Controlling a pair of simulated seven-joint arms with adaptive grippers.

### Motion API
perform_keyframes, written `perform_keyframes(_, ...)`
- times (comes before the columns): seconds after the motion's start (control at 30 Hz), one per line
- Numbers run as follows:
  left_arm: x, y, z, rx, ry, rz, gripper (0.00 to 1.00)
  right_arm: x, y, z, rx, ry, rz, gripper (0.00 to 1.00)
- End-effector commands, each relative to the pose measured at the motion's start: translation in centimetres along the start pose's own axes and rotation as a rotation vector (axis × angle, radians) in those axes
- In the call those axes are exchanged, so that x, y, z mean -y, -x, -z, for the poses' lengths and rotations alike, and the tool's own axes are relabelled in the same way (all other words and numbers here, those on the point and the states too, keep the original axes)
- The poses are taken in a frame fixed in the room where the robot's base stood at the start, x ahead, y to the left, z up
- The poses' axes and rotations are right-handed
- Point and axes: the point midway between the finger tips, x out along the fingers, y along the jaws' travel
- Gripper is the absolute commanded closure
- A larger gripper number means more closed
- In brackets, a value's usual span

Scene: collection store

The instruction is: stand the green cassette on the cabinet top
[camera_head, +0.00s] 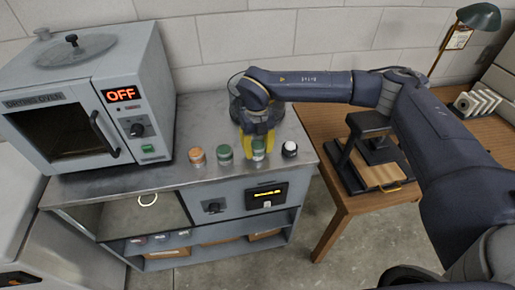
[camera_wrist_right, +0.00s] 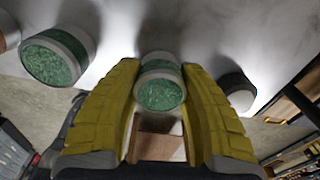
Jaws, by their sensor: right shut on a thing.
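A green cassette (camera_head: 258,149), a small round canister with a pale band, is between the yellow fingers of my right gripper (camera_head: 258,142) at the front of the grey cabinet top (camera_head: 180,184). The right wrist view shows the cassette (camera_wrist_right: 160,94) between the two fingertips of the right gripper (camera_wrist_right: 160,78), its green end towards the camera. The gripper is shut on it. I cannot tell whether its base touches the top. A second green cassette (camera_head: 225,153) stands just left; it also shows in the wrist view (camera_wrist_right: 52,58). My left gripper is not in view.
An orange cassette (camera_head: 197,156) stands further left and a black-and-white one (camera_head: 290,149) stands close right of the gripper. A drying oven (camera_head: 95,105) fills the cabinet's left. A wooden table (camera_head: 335,203) with a black stand (camera_head: 370,137) is at right.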

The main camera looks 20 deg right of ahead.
Motion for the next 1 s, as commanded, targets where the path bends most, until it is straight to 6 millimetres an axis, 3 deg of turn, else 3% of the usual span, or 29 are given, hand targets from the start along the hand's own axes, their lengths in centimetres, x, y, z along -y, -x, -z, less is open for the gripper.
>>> perform_keyframes(0.23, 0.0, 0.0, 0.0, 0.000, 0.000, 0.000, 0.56, 0.0, -0.5, 0.0, -0.001, -0.001, 0.000, 0.91)
perform_keyframes(0.27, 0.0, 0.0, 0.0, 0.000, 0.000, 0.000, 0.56, 0.0, -0.4, 0.0, -0.001, -0.001, 0.000, 0.56)
perform_keyframes(0.43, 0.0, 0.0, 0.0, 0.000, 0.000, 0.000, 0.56, 0.0, -0.4, 0.0, -0.001, -0.001, 0.000, 0.38)
perform_keyframes(0.77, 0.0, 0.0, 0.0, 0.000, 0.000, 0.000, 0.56, 0.0, 0.1, 0.0, 0.001, 0.000, 0.000, 0.38)
perform_keyframes(1.0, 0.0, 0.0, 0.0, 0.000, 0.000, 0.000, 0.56, 0.0, 3.4, -0.1, 0.004, -0.001, 0.000, 0.38)
